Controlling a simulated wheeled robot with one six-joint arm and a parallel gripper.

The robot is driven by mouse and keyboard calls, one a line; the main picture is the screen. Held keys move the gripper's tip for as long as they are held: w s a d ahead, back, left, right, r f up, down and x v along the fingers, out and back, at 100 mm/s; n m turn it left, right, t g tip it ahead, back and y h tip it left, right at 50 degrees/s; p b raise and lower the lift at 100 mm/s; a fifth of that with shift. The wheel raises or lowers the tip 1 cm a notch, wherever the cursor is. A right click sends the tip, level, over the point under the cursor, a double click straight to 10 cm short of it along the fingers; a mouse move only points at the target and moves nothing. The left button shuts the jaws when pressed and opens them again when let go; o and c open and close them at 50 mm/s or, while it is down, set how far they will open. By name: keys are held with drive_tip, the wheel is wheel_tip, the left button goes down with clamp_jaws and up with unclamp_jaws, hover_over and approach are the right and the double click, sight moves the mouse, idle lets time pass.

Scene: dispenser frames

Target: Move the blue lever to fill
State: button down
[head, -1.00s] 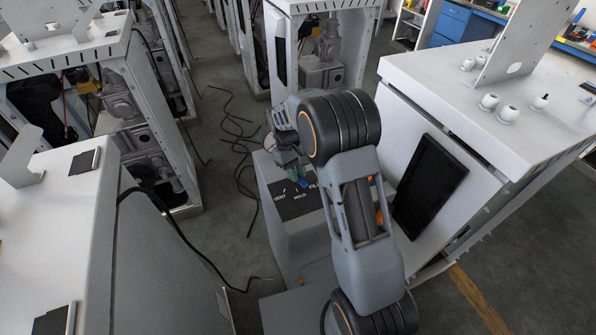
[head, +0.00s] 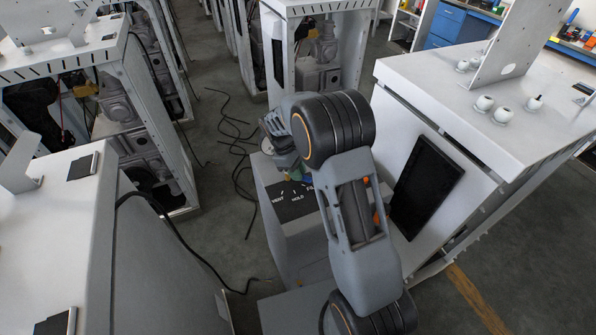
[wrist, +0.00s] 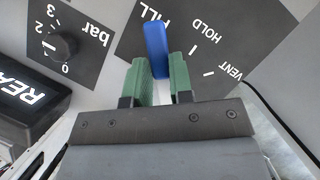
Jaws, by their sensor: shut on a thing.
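The blue lever (wrist: 156,42) stands between the two green fingertips of my gripper (wrist: 160,66) in the wrist view. My gripper is shut on it. The lever lies over the dark label plate (wrist: 222,35), which reads FILL, HOLD and VENT, upside down in this view. The lever's far end is beside the FILL word, and its own mark is hidden under it. The HOLD and VENT marks show bare to its right. In the head view my gripper (head: 291,177) is at the far edge of the plate, and the arm hides part of the FILL side.
A dial marked in bar (wrist: 63,46) and a black display (wrist: 30,98) sit left of the lever in the wrist view. A white cabinet (head: 480,100) with a black panel stands close on the right. Open grey frames stand at the left. Black cables (head: 237,150) lie on the floor.

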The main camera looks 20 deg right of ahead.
drive_tip(key=c, duration=1)
unclamp_jaws()
drive_tip(key=v, duration=1.3)
drive_tip(key=shift+w+r, duration=0.2)
drive_tip(key=shift+r, duration=0.15)
drive_tip(key=shift+a, duration=0.1)
drive_tip(key=s+d+r+m+t+y, duration=0.1)
drive_tip(key=s+m+t, duration=0.2)
drive_tip(key=s, duration=0.8)
drive_tip(key=s+d+r+m+t+y, duration=0.1)
drive_tip(key=s+m+t, duration=0.3)
drive_tip(key=s, duration=0.7)
drive_tip(key=d+m+y, duration=0.1)
drive_tip(key=m, duration=0.1)
drive_tip(key=shift+s+d+m, duration=0.3)
drive_tip(key=shift+s+d, duration=0.05)
